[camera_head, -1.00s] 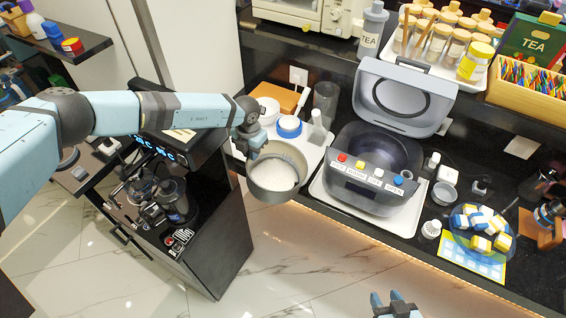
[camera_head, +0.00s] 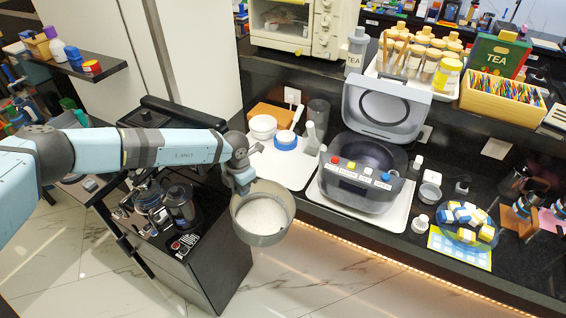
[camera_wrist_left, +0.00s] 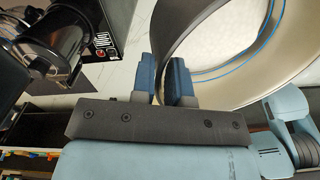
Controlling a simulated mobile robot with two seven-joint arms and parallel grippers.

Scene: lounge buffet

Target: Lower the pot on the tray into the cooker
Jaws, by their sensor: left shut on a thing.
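The grey pot (camera_head: 258,238), with white grainy contents, hangs left of and nearer to me than the cooker, in front of the counter edge. My left gripper (camera_head: 243,188) is shut on its rim on the far-left side. In the left wrist view the blue fingers (camera_wrist_left: 167,82) close at the pot's dark wall (camera_wrist_left: 190,28), and part of its pale inside shows at right. The cooker (camera_head: 352,193) is dark grey, with its lid (camera_head: 385,108) raised and its cavity open and empty-looking. It stands on a white tray (camera_head: 398,218). My right gripper is out of view.
A left white tray (camera_head: 287,172) holds white bowls (camera_head: 263,127), a blue-rimmed dish (camera_head: 285,141) and a clear-grey cup. Small jars stand right of the cooker. A dark cabinet with a coffee machine (camera_head: 180,205) is close at left below my arm.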

